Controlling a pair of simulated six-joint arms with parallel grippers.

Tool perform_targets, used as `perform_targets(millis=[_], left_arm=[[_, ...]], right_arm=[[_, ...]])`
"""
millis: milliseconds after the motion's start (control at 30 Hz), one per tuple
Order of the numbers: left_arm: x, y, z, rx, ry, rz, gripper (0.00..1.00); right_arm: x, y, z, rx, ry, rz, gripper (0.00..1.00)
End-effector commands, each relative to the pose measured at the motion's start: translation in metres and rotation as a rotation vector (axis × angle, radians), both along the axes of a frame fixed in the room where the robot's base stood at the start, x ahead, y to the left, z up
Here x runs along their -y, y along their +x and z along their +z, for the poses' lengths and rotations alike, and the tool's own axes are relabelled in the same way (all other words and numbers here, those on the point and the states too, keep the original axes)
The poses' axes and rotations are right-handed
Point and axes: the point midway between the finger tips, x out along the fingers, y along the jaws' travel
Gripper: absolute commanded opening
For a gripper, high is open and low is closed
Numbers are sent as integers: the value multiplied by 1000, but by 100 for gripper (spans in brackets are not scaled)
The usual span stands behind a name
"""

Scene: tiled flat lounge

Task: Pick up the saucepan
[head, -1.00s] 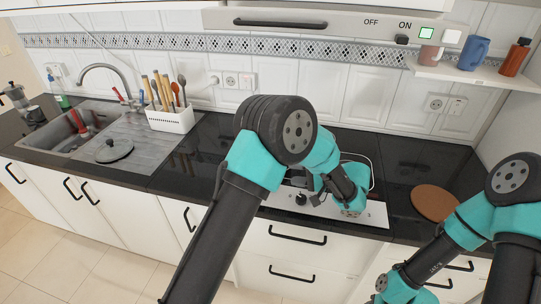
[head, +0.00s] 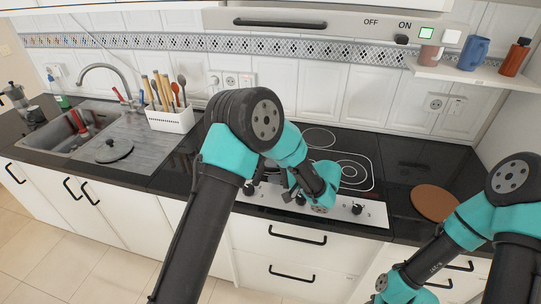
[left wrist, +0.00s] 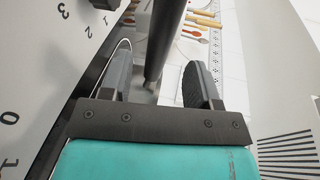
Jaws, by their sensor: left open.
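In the left wrist view, a dark rod that looks like the saucepan's handle (left wrist: 168,35) runs between the two fingers of my left gripper (left wrist: 158,62). The fingers are apart, one on each side of the rod, with a gap at the right finger. In the head view my left gripper (head: 284,180) is low over the front left of the hob, partly hidden by my own arm. The saucepan's body is hidden there behind that arm. My right arm shows at the lower right; its gripper is out of view.
The hob (head: 345,165) has knobs along its white front panel (head: 370,212). A round brown board (head: 434,202) lies to its right. A white utensil holder (head: 171,120), a dark lid (head: 114,150) and the sink (head: 75,130) are left. Counter right of the hob is mostly clear.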

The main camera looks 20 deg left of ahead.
Motion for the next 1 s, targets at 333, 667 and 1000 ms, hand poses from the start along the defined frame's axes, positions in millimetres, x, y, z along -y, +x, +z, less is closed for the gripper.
perform_targets(millis=[333, 667, 1000], left_arm=[[-41, 1, -11, 1, 0, 2, 56], [-42, 2, -11, 0, 0, 1, 56], [-42, 2, -11, 0, 0, 1, 41]], right_arm=[[0, 0, 0, 0, 0, 0, 43], [0, 0, 0, 0, 0, 0, 43], [0, 0, 0, 0, 0, 0, 43]])
